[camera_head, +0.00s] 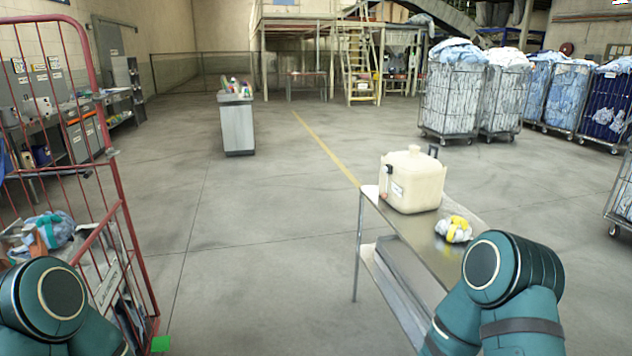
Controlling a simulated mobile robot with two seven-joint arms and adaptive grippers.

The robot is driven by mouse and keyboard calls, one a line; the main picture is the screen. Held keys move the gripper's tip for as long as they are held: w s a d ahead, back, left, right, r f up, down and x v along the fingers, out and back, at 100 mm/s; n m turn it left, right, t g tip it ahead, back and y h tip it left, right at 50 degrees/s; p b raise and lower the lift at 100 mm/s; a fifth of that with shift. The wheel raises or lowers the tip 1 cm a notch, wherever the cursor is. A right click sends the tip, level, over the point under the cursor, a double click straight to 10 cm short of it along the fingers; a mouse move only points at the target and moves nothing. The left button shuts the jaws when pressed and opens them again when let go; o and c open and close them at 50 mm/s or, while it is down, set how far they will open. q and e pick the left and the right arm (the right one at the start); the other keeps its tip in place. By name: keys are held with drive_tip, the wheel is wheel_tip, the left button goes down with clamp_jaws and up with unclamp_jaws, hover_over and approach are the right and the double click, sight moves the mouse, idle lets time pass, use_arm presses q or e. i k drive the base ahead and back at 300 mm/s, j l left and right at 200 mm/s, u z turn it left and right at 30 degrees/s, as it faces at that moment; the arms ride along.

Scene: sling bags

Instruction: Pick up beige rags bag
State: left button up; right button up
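I cannot clearly make out a beige rags bag. The closest match in colour is a boxy beige container (412,182) with a lid-like top and a small label, upright on the metal table (437,240) at right of centre. A bundle of white and yellow cloth (454,230) lies on the same table, in front of the container and to its right. Blue, grey and brownish cloths (50,232) lie in the red cage trolley (118,200) at the left. My teal arm parts show at the lower left and lower right; neither gripper is in view.
A grey bin (237,125) heaped with items stands in mid-floor. Wire cages of laundry (452,98) stand at the back right. A stair and platform (360,60) are at the back. The concrete floor between trolley and table is clear.

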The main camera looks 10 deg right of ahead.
sight(413, 182)
drive_tip(key=i+j+z, duration=0.15)
drive_tip(key=i+z, duration=0.3)
drive_tip(key=i+j+z, duration=0.35)
drive_tip(key=z, duration=0.15)
drive_tip(key=i+j+z, duration=0.45)
drive_tip(key=z, duration=0.2)
drive_tip(key=i+j+z, duration=0.15)
drive_tip(key=j+z, duration=0.15)
drive_tip(key=i+j+z, duration=0.1)
drive_tip(key=j+z, duration=0.2)
drive_tip(key=j, duration=0.15)
drive_tip(key=j+z, duration=0.85)
drive_tip(key=j, duration=0.5)
